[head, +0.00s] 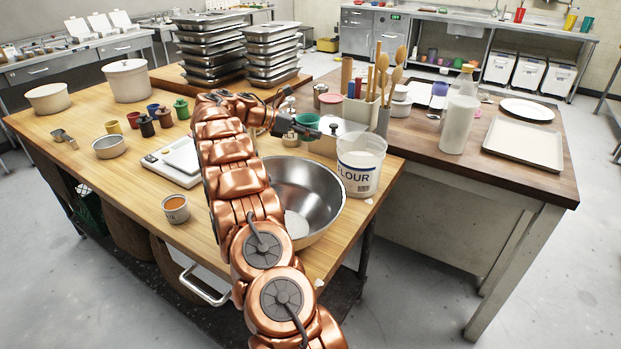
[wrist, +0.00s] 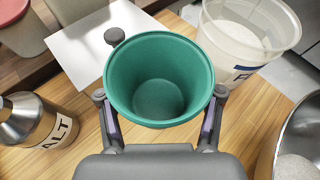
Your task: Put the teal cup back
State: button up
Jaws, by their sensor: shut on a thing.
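The teal cup (head: 307,121) is in my gripper (head: 293,124) near the far right of the light wooden table (head: 95,185), behind the steel bowl. In the wrist view my gripper (wrist: 159,94) has one finger on each side of the teal cup (wrist: 160,55). The cup is upright with its open top towards the camera, and it looks empty. It appears to be held above the table, but its base is hidden.
The flour tub (head: 361,165) and steel bowl (head: 310,185) stand close to the cup. A salt shaker (wrist: 38,118) is at left in the wrist view. Small coloured cups (head: 147,126) and a scale (head: 172,165) are left of my arm. A tool holder (head: 362,112) stands behind the tub.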

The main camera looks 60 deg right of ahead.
jog(key=shift+s+f+m, duration=0.3)
jog(key=shift+s+f, duration=0.25)
jog(key=shift+f, duration=5)
jog(key=o, duration=1.3)
jog(key=shift+f+y, duration=0.1)
jog(key=shift+y, duration=0.2)
jog(key=shift+c, duration=0.2)
jog(key=shift+w+a+r+p, duration=0.1)
jog(key=shift+r+p, duration=0.25)
jog(key=shift+p, duration=0.05)
jog(key=p+v, duration=0.7)
jog(key=v, duration=0.2)
jog(key=shift+w+a+r, duration=0.15)
jog(key=shift+w+a, duration=0.05)
jog(key=shift+w, duration=0.1)
jog(key=shift+w+a+r+p, duration=0.1)
jog(key=shift+w+a+p, duration=0.35)
jog(key=shift+w+a, duration=0.15)
